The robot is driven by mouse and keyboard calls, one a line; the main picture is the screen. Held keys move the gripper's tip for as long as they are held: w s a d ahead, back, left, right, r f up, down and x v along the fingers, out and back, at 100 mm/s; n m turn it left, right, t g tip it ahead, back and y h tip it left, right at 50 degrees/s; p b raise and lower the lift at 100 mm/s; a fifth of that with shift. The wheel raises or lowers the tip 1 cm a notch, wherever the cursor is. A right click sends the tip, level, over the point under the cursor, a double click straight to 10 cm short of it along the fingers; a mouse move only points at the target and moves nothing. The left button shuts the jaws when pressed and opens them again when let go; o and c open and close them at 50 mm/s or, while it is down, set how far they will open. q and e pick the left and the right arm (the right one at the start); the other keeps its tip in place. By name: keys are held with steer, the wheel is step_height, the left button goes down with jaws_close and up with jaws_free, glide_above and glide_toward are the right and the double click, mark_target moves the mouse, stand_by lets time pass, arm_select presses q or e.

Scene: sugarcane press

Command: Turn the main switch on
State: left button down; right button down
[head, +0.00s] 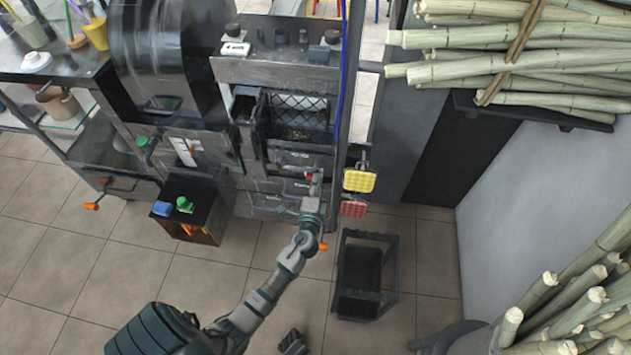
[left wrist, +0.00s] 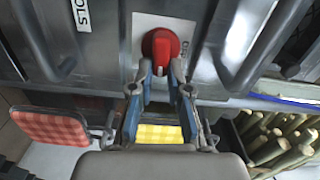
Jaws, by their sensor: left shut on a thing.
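The main switch is a red rotary knob (left wrist: 160,48) on a white plate on the machine's grey front panel. My left gripper (left wrist: 160,72) is shut on this knob, one finger on each side of it. In the head view, my left arm reaches up from the lower left and its gripper (head: 314,190) meets the panel at the small red knob (head: 309,176), which it partly hides. A dark piece at the bottom edge of the head view may be my right gripper (head: 292,343); its fingers cannot be made out.
Yellow (head: 359,181) and red (head: 353,208) checkered pads hang just right of the left gripper. A black open crate (head: 358,306) stands on the floor. A dark box (head: 190,207) stands left of the arm. Sugarcane bundles (head: 520,45) fill the right side.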

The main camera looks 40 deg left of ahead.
arm_select(q)
steer(key=shift+d+f+m, duration=0.2)
steer(key=shift+f+m, duration=0.1)
steer(key=shift+m, duration=0.3)
arm_select(e)
steer(key=shift+w+f+g, duration=0.15)
steer(key=shift+w+g, duration=0.05)
steer(key=shift+g, duration=0.1)
arm_select(q)
steer(key=shift+f, duration=0.15)
steer(key=c, duration=1.1)
jaws_free()
steer(key=shift+d, duration=0.1)
steer(key=shift+w, duration=0.1)
arm_select(e)
steer(key=shift+w+f, duration=0.15)
arm_select(q)
steer(key=shift+r, duration=0.2)
steer(key=v, duration=1.2)
steer(key=shift+f, duration=0.15)
